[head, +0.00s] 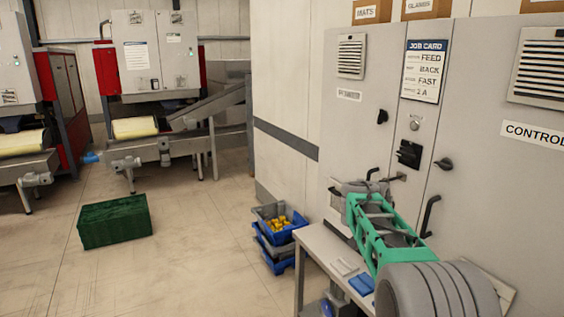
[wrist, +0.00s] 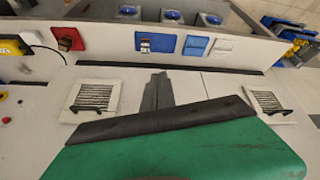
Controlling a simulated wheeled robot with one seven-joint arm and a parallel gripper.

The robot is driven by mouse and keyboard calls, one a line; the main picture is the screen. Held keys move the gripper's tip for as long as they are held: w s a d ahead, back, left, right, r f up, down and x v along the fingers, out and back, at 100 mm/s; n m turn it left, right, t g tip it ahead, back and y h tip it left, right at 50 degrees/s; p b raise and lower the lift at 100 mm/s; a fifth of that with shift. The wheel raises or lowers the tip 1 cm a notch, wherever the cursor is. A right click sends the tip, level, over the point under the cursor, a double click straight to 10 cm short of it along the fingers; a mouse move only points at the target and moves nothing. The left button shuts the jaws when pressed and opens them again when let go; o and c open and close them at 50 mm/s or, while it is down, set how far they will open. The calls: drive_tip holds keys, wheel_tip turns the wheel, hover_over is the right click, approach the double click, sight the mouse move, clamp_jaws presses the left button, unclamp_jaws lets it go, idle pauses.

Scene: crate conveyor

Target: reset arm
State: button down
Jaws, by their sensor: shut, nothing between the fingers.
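My gripper (wrist: 157,88) shows in the wrist view as two dark grey fingers closed together, with nothing between them. They reach out past a dark bar and a green part of my own arm, over a pale surface. In the head view my arm is folded at the lower right, in front of the grey control cabinet (head: 464,60) and over the small side table (head: 322,243). The fingers cannot be made out there, so whether they touch anything is unclear.
Stacked blue crates (head: 274,238), the top one with yellow items, stand beside the table. A green crate (head: 115,222) sits on the floor at left, with open floor around it. Red and grey machines (head: 150,55) stand behind. A job card (head: 425,70) hangs on the cabinet.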

drive_tip(key=s+a+f+n+g+y, duration=0.1)
drive_tip(key=s+a+f+n, duration=0.25)
drive_tip(key=s, duration=0.45)
drive_tip(key=s+a+f+n+y, duration=0.1)
drive_tip(key=s+a+f+n, duration=0.15)
drive_tip(key=s+a, duration=0.35)
drive_tip(key=s+a+f+n+g+y, duration=0.1)
drive_tip(key=s+a+f+n, duration=0.2)
drive_tip(key=s, duration=0.6)
drive_tip(key=s+a+y, duration=0.1)
drive_tip(key=s+a, duration=0.1)
drive_tip(key=s, duration=0.5)
wheel_tip(320, 180, up, 6)
drive_tip(key=w+t, duration=0.1)
drive_tip(key=t, duration=0.2)
drive_tip(key=shift+w+a, duration=0.2)
drive_tip(key=shift+a, duration=0.25)
